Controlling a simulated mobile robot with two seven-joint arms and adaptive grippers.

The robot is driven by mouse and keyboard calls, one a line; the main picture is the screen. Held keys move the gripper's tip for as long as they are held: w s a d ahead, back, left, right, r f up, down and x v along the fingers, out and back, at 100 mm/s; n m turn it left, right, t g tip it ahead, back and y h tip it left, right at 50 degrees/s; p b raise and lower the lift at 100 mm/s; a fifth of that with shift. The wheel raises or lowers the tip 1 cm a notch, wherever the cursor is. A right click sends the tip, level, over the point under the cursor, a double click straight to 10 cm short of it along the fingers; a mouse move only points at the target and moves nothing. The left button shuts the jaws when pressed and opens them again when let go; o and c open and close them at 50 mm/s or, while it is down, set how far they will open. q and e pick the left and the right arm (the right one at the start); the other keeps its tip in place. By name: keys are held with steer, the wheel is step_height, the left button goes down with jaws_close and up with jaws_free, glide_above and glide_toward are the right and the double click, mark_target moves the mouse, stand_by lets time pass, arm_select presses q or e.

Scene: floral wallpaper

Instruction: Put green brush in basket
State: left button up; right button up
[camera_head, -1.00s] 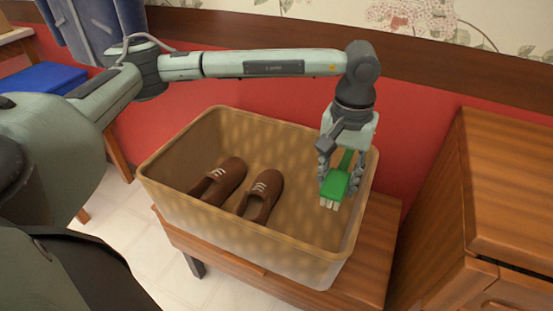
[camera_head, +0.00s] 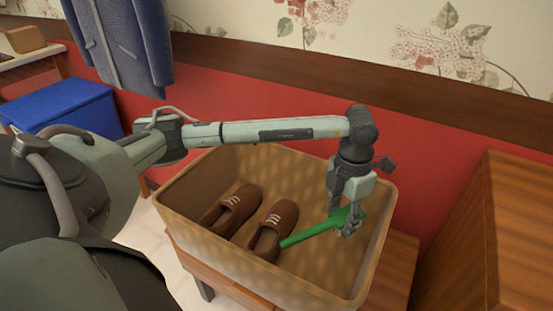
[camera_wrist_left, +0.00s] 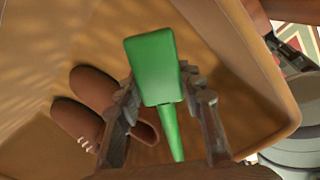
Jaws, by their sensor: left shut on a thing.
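The green brush (camera_head: 318,229) is held in my left gripper (camera_head: 343,226), inside the basket's opening at its right side. Its handle points left toward the shoes. In the left wrist view, the brush (camera_wrist_left: 154,68) lies between the two fingers (camera_wrist_left: 165,125), its broad green head near the camera and its handle running down and away. The tan basket (camera_head: 215,255) stands on a wooden bench. I cannot tell whether the brush touches the basket floor. My right gripper is not in view.
A pair of brown shoes (camera_head: 273,228) lies in the basket's left half; they also show in the wrist view (camera_wrist_left: 85,115). A wooden cabinet (camera_head: 500,240) stands at the right, the red wall behind. A blue box (camera_head: 65,108) is at the left.

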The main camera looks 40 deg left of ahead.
mark_target(326, 257)
arm_select(q)
steer(key=f+n, duration=0.1)
steer(key=n, duration=0.1)
steer(key=a+f+n, duration=0.1)
steer(key=n, duration=0.1)
steer(key=shift+s, duration=0.15)
steer(key=shift+s+a+f+n, duration=0.15)
steer(key=shift+f+n, duration=0.1)
steer(key=shift+n, duration=0.35)
steer(key=shift+w+a+f+n, duration=0.1)
steer(key=shift+f+n, duration=0.1)
steer(key=shift+n, duration=0.4)
step_height(326, 257, down, 9)
steer(key=shift+f, duration=0.4)
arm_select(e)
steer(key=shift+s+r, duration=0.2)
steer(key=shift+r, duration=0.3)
arm_select(q)
steer(key=shift+f, duration=0.1)
steer(key=o, duration=1.3)
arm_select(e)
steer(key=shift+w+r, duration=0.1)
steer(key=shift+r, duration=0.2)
